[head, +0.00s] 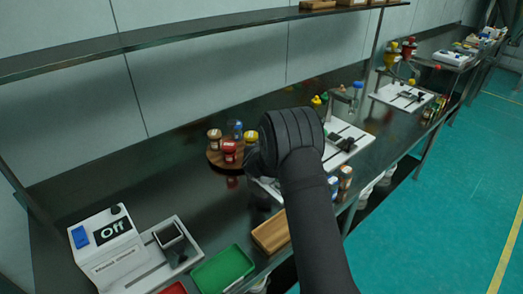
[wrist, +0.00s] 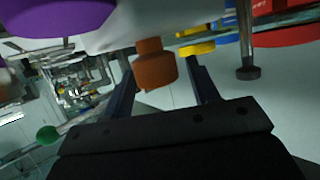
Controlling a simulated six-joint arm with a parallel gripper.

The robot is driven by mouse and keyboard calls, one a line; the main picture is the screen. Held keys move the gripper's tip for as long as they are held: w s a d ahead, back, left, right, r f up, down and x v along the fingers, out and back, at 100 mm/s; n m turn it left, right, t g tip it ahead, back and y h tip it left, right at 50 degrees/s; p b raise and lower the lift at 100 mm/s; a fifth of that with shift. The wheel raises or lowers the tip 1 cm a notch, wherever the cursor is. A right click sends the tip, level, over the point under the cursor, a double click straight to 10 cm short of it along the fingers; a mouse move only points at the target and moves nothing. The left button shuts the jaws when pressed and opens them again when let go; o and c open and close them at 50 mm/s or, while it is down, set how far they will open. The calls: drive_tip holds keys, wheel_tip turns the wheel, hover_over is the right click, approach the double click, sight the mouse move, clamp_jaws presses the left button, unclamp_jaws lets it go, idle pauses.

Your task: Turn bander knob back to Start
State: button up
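A white machine (head: 103,243) at the lower left of the head view has a blue square, a display reading "Off" and a small black knob (head: 115,209) on top. I cannot tell whether this is the bander knob. My arm hides my gripper in the head view, around the middle of the bench. In the wrist view my gripper (wrist: 158,72) has its two fingers spread apart. An orange-brown knob-like piece (wrist: 153,66) under a pale body shows in the gap, seemingly beyond the fingertips. No grasp or contact on it is visible.
A green tray (head: 222,271) and a wooden tray (head: 271,234) lie near the bench's front edge. A round wooden stand (head: 218,161) with small jars is left of my arm. Another white device (head: 401,96) stands farther right. A shelf (head: 180,36) runs above the bench.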

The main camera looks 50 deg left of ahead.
drive_tip(key=shift+s+d+f, duration=0.1)
drive_tip(key=shift+d+f, duration=0.05)
drive_tip(key=shift+f, duration=0.05)
drive_tip(key=v, duration=1.7)
drive_tip(key=shift+r, duration=0.15)
drive_tip(key=x, duration=1.7)
drive_tip(key=shift+f, duration=0.2)
drive_tip(key=shift+n+g+y, duration=0.4)
drive_tip(key=shift+n, duration=0.1)
idle(1.7)
drive_tip(key=shift+n+g+y, duration=0.6)
drive_tip(key=shift+n+g, duration=0.4)
